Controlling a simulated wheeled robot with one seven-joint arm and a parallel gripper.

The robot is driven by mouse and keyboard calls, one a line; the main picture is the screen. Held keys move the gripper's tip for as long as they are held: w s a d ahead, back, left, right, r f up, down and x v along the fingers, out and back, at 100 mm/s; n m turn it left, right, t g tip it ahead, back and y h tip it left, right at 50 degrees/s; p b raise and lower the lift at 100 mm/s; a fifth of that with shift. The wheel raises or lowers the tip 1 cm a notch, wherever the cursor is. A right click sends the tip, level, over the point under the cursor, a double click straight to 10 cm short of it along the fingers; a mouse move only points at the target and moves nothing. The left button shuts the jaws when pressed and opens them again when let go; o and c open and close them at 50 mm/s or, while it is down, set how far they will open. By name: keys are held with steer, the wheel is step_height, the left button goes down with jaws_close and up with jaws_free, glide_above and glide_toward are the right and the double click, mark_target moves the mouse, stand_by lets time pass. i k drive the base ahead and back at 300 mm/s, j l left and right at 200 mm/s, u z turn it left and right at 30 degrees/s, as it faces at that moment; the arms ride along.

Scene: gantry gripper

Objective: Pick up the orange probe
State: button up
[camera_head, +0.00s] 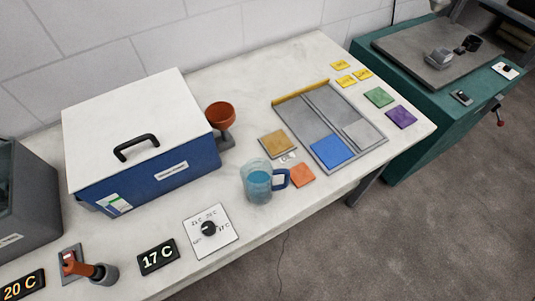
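An orange rod-like piece (80,267), which looks like the orange probe, lies at the lower left of the white table. Its right end meets a dark grey cylinder (105,275); I cannot tell whether it sits inside it or only touches it. Its left end lies over a small plate (68,253) with a reddish mark. My gripper is not in view.
A blue box with a white lid (130,120) stands behind. A dial plate (210,230), blue mug (258,183), red-brown cup (220,117) and grey tray (368,150) stand further right.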

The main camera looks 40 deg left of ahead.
mark_target(75, 266)
steer(key=k+l+u, duration=0.1)
steer(key=k+u, duration=0.5)
steer(key=u, duration=1.15)
steer(key=k+j, duration=0.05)
